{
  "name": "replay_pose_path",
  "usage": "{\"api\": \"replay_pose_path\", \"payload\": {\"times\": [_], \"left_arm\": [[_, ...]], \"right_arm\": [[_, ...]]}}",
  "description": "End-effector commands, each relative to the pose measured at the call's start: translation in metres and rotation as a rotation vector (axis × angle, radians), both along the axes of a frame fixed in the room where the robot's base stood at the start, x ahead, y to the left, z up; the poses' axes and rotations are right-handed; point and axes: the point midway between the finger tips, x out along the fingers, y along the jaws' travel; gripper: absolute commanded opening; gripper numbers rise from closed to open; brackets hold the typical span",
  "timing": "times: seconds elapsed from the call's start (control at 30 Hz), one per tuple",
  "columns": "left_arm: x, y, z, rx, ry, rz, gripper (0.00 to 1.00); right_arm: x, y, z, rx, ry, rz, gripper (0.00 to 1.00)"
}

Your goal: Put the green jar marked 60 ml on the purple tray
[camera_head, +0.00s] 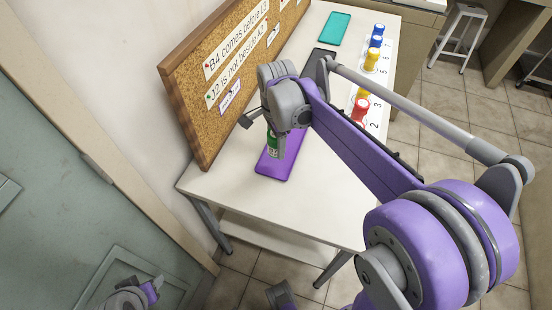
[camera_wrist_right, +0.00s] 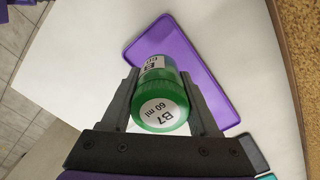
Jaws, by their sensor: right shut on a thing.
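The green jar (camera_wrist_right: 160,105) has a lid label reading "B7 60 ml" in the right wrist view. It also shows under the gripper in the head view (camera_head: 273,144). My right gripper (camera_head: 268,122) is shut on it, with one finger on each side of the jar in the wrist view. The purple tray (camera_head: 281,164) lies on the white table, and the jar overlaps its far part in the head view. The tray also shows beyond the jar in the wrist view (camera_wrist_right: 199,60). I cannot tell whether the jar touches the tray. A part of my left arm shows at the bottom left.
A corkboard (camera_head: 210,100) with notes stands along the table's left side. Red (camera_head: 360,109), yellow and blue jars stand on a numbered strip at the right edge. A teal tray (camera_head: 334,28) and a dark tray lie farther back. The near table (camera_head: 320,205) is clear.

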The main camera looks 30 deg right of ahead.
Motion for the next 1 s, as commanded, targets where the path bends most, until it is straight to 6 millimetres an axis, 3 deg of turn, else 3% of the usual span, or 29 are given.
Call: {"api": "replay_pose_path", "payload": {"times": [0.47,0.87,0.9,1.0], "left_arm": [[-0.001,0.0,-0.007,0.0,0.002,0.0,0.5],[-0.001,0.0,-0.01,0.0,0.003,0.0,0.5],[-0.001,0.0,-0.01,0.0,0.003,0.0,0.5],[-0.001,0.0,-0.009,0.0,0.003,0.0,0.5]], "right_arm": [[0.0,0.0,-0.056,0.0,0.0,0.003,0.04],[0.0,0.0,-0.063,0.0,0.0,0.004,0.04],[0.0,0.0,-0.062,0.0,0.0,0.004,0.68],[0.0,0.0,-0.061,0.0,0.0,0.004,0.86]]}}
